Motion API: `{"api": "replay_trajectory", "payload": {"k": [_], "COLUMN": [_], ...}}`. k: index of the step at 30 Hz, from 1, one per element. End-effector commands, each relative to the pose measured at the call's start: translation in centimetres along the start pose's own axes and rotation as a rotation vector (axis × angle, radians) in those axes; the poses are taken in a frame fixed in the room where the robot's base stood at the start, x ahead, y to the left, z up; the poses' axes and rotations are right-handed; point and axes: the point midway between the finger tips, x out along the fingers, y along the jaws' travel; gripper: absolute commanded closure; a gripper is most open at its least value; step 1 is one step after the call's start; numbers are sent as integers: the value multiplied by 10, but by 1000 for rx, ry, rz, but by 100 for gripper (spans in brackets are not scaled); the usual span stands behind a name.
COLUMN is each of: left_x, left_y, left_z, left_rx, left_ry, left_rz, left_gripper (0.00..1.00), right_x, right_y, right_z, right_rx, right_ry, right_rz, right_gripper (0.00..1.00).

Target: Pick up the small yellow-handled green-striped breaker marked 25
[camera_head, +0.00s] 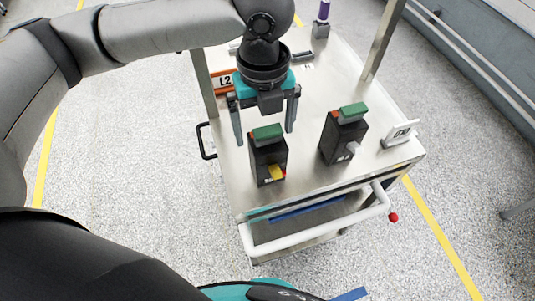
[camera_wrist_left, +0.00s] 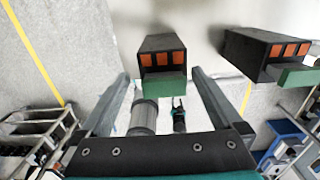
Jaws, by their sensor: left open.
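The yellow-handled breaker (camera_head: 268,160) is a black block with a green top and a yellow lever low on its front. It stands upright on the metal cart top (camera_head: 305,180); its small label is too small to read. My left gripper (camera_head: 264,134) is open and empty, pointing down over this breaker, one finger to each side. In the left wrist view, a black breaker with a green band and orange squares (camera_wrist_left: 163,62) lies between the finger ends of my left gripper (camera_wrist_left: 162,78). No contact is clear. My right gripper is not seen.
A second green-topped black breaker (camera_head: 343,134) with a grey lever stands to the right; it also shows in the left wrist view (camera_wrist_left: 268,55).

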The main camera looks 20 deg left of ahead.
Motion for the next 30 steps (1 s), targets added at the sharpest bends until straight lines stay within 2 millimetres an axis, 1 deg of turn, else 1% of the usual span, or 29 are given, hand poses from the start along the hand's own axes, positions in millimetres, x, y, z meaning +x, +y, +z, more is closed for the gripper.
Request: {"api": "replay_trajectory", "payload": {"k": [3,6,12,15,18,23,24,26,30], "left_x": [8,15,46,56,60,59,59,59,59], "left_y": [0,-1,-4,-4,-4,-4,-4,-4,-4], "left_z": [0,-1,-4,-4,-4,-4,-4,-4,-4], "left_rx": [0,1,0,-1,0,1,1,1,1], "left_ry": [1,2,2,1,0,0,0,0,0], "left_rz": [0,1,2,1,0,-1,-1,-1,-1], "left_gripper": [0,0,0,0,0,0,1,8,24], "right_x": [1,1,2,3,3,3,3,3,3], "right_y": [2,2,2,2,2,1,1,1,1], "right_z": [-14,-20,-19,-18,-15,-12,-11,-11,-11], "right_rx": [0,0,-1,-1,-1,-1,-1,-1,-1], "right_ry": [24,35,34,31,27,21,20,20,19], "right_rz": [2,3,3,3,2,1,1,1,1], "right_gripper": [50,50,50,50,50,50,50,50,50]}}
